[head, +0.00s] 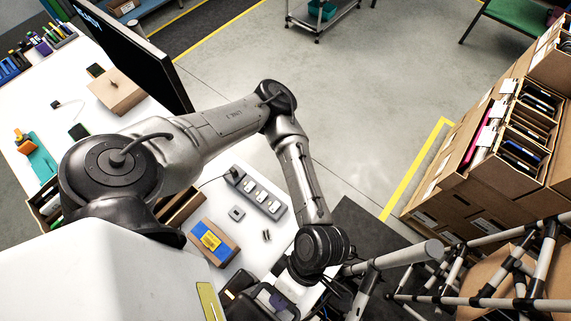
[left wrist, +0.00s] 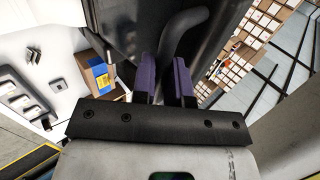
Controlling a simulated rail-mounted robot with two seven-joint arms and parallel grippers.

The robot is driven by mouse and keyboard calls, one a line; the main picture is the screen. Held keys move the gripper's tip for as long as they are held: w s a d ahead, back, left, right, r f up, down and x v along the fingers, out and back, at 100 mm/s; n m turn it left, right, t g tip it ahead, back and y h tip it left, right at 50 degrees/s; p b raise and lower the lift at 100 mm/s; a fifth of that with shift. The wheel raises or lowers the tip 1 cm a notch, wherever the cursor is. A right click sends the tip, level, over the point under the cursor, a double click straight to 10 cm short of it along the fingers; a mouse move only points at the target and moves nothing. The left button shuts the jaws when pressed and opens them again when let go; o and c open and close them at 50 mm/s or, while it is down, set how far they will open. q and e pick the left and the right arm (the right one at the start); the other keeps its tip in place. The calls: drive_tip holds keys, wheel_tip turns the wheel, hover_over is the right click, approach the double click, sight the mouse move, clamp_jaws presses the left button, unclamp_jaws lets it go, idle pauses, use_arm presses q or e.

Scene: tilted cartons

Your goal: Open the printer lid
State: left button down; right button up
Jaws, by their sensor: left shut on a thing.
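My left gripper (left wrist: 164,78) shows large in the left wrist view, with two purple fingers on either side of a dark curved bar (left wrist: 183,35). It is shut on this bar, which looks like the handle of a dark grey body (left wrist: 115,25), probably the printer lid. How far the lid is raised cannot be told. In the head view my left arm reaches across the table, and the wrist hangs over a dark object (head: 240,300) at the table's near edge, partly hidden by the arm. My right gripper is in neither view.
The white table (head: 215,265) holds a power strip (head: 258,193), a brown box with a blue and yellow top (head: 214,242) and a monitor (head: 135,55). Cartons (head: 520,130) and a tube-frame rack (head: 500,290) stand at the right.

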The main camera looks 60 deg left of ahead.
use_arm(q)
drive_tip(key=shift+s+f, duration=0.1)
drive_tip(key=shift+f, duration=0.05)
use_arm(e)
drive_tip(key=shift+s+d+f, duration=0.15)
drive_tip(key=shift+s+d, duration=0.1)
use_arm(q)
drive_tip(key=c, duration=1.2)
unclamp_jaws()
drive_tip(key=shift+s, duration=0.1)
drive_tip(key=shift+o, duration=0.3)
drive_tip(key=shift+r, duration=0.2)
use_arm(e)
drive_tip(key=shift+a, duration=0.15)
use_arm(q)
drive_tip(key=b+v, duration=0.2)
drive_tip(key=v, duration=1.1)
drive_tip(key=shift+w+a+r, duration=0.15)
drive_tip(key=shift+w+a, duration=0.05)
drive_tip(key=shift+w, duration=0.1)
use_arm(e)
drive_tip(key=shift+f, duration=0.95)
